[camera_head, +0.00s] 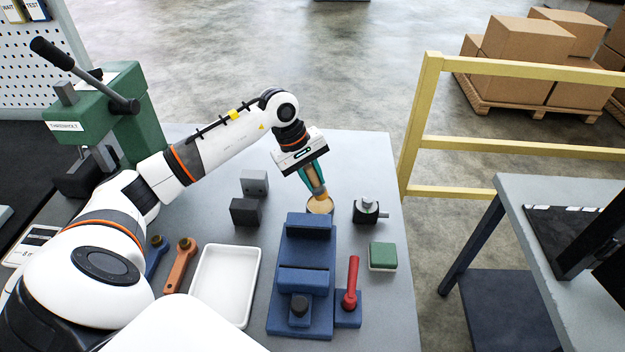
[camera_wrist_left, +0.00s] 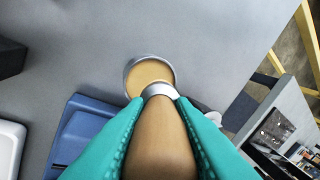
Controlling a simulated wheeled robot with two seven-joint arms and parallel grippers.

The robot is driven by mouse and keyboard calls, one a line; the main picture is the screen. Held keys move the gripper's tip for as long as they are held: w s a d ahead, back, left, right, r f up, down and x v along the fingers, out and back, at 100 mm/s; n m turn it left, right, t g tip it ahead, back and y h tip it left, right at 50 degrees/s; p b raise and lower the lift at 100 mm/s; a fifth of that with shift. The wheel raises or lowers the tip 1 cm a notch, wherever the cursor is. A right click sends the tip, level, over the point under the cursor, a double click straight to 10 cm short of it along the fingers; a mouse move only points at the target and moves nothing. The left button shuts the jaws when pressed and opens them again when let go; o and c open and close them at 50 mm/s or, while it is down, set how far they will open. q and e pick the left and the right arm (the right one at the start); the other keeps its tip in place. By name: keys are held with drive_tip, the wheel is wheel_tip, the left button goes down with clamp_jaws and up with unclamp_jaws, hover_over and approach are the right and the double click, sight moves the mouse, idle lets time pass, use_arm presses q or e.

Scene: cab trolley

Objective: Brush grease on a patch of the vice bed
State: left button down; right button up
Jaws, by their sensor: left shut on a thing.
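My left gripper (camera_head: 312,178), with teal fingers, is shut on a brush (camera_wrist_left: 160,140) with a tan handle and a metal ferrule. The brush points down at a round metal tin (camera_head: 320,206) of tan grease, just behind the vice. In the left wrist view the tin (camera_wrist_left: 149,74) shows its grease surface, and the ferrule overlaps its near rim; the bristles are hidden, so I cannot tell how deep they are. The blue vice (camera_head: 306,255) stands on the table in front of the tin, and its bed (camera_head: 306,262) looks bare. My right gripper is not in view.
A white tray (camera_head: 226,284) lies left of the vice, with orange and blue wrenches beyond it. A red-handled tool (camera_head: 351,285), a green block (camera_head: 382,256) and a metal fixture (camera_head: 368,211) stand to the right. Dark blocks (camera_head: 247,208) stand left of the tin. A green press (camera_head: 105,115) is at back left.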

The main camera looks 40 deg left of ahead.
sight(312, 165)
use_arm(q)
drive_tip(key=shift+r+p, duration=0.85)
drive_tip(key=shift+r, duration=1.4)
